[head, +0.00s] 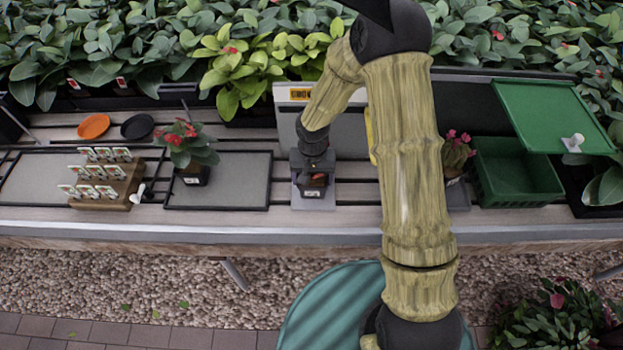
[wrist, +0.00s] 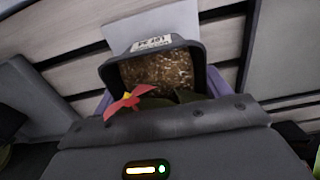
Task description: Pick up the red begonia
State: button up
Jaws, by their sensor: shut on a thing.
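My gripper (head: 313,176) is over a pale square plate (head: 326,201) in the middle of the bench. It is shut on a small dark pot (head: 313,193) with a label on its front. In the wrist view the pot (wrist: 190,50) shows brown soil, a red flower (wrist: 128,102) with a yellow centre and a bit of dark leaf. Purple fingers sit on both sides of the pot. My gripper's body hides most of the plant. I cannot tell whether the pot touches the plate. Another red-flowered potted plant (head: 187,146) stands on the grey tray to the left.
A wooden rack (head: 107,190) with several labels stands left. On the right are a pink-flowered plant (head: 456,152), a green bin (head: 515,172) and a green lid (head: 550,112). Dense foliage lines the back.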

aim_at(312, 177)
notch_tip(312, 177, up, 10)
jog(key=shift+f, duration=0.2)
jog(key=shift+f, duration=0.1)
dwell(0.6)
